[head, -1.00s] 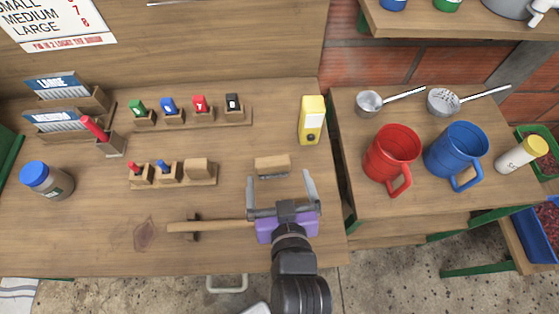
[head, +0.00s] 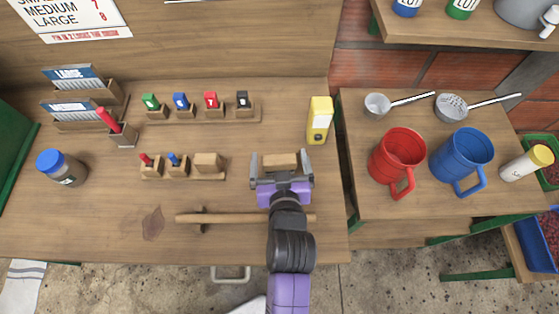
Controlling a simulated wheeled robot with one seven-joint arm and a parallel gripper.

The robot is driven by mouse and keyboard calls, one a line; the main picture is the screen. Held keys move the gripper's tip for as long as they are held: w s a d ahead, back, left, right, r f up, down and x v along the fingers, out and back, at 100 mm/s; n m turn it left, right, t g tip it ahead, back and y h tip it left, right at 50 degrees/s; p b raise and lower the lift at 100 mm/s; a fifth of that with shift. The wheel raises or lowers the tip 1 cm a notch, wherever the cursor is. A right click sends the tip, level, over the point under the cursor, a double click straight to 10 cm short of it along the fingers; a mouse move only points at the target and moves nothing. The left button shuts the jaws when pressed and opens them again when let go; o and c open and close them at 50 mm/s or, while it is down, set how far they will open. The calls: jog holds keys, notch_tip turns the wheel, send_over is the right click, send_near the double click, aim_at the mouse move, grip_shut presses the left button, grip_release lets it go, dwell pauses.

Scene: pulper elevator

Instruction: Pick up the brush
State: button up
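A small wooden block (head: 281,161), which looks like the back of the brush, lies on the wooden bench; no bristles show. My gripper (head: 281,164) is open. Its two fingers stand on the left and right of the block, with a narrow gap visible on each side. The gripper's purple body and my arm are on the near side of it. The block's near edge is partly hidden by the gripper.
A long wooden stick (head: 240,218) with a short crosspiece lies nearer, passing under my arm. A yellow box (head: 319,121) stands close by on the right. Small holders with coloured pieces (head: 181,105) are at the left. Red (head: 396,157) and blue (head: 462,156) mugs stand on the right table.

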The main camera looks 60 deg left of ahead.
aim_at(280, 159)
jog(key=c, duration=1.3)
jog(key=shift+r, duration=0.1)
notch_tip(280, 159, up, 20)
jog(key=shift+b, duration=0.35)
jog(key=o, duration=0.7)
jog(key=c, duration=0.4)
